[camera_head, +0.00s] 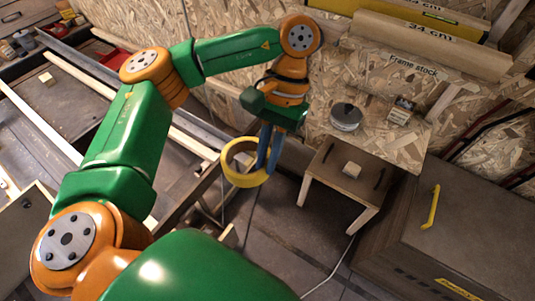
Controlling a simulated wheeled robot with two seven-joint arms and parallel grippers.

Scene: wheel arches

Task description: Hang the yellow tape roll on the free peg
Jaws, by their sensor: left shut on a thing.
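The yellow tape roll (241,180) hangs in the air near the middle of the head view, held by its right side. My left gripper (267,164) points down with its blue fingers shut on the rim of the roll. The roll's open hole shows, and the fingers hide part of its right side. I cannot make out the free peg in this view. My right gripper is not in view.
A small stool (363,184) with a pale block stands right of the roll. Behind it, a particle-board shelf (385,138) holds a grey round tin (346,117) and a small box. A dark cabinet (470,225) with a yellow handle fills the lower right. Long rails lie at left.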

